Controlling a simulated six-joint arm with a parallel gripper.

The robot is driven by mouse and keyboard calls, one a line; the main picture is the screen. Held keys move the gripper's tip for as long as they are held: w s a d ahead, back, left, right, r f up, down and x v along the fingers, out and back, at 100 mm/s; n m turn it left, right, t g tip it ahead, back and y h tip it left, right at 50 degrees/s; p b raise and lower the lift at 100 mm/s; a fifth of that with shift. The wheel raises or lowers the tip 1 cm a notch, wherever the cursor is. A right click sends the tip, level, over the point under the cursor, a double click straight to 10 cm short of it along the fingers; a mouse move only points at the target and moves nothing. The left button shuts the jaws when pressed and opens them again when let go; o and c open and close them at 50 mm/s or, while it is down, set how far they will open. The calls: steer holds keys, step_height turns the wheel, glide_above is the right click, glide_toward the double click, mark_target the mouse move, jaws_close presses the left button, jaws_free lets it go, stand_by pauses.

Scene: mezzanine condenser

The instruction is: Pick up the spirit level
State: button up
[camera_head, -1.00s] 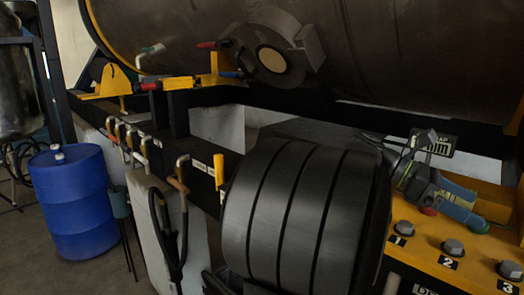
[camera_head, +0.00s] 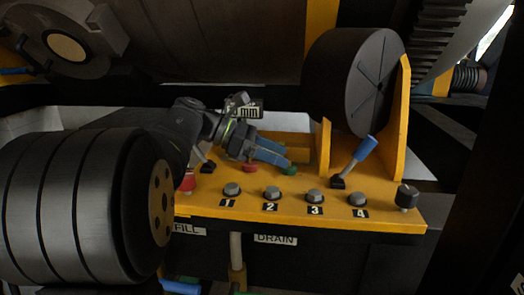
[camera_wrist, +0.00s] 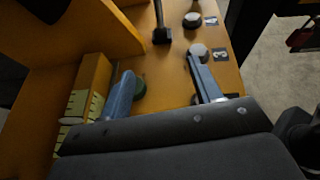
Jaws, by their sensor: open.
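A yellow bar with pale, dark-marked patches (camera_wrist: 85,92), which looks like the spirit level, lies on the yellow console. In the wrist view it is left of my gripper's fingers, and its near end is partly hidden by the gripper body. A yellow bar (camera_head: 290,140) also shows behind my gripper in the head view. My gripper (camera_head: 288,153) is open, with two blue fingers low over the console. It also shows in the wrist view (camera_wrist: 160,67), with nothing between the fingers that I can see being held.
A green button (camera_wrist: 140,88) is close to the left finger. Numbered knobs (camera_head: 315,196) line the console's front. A blue-handled lever (camera_head: 360,158) and a dark disc on a yellow bracket (camera_head: 403,120) stand to the right. A large dark drum (camera_head: 80,205) stands left.

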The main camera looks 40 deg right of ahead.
steer(key=w+d+t+y, duration=0.1)
steer(key=y, duration=0.1)
steer(key=w+d+m+t+y, duration=0.1)
steer(key=d, duration=0.1)
steer(key=w+d+r+m+t+y, duration=0.1)
steer(key=d+t+y, duration=0.1)
steer(key=shift+w+d+y, duration=0.15)
steer(key=shift+w+y, duration=0.15)
steer(key=shift+w, duration=0.1)
steer(key=w+t+y, duration=0.2)
steer(key=w, duration=0.1)
steer(key=w+d+t+y, duration=0.1)
steer(key=w+t+y, duration=0.1)
steer(key=w, duration=0.1)
steer(key=shift+w+d, duration=0.15)
steer(key=shift+w, duration=0.2)
steer(key=shift+w+f+t+y, duration=0.15)
steer(key=shift+f+t+y, duration=0.15)
steer(key=shift+f, duration=2.25)
steer(key=shift+r, duration=0.1)
jaws_close()
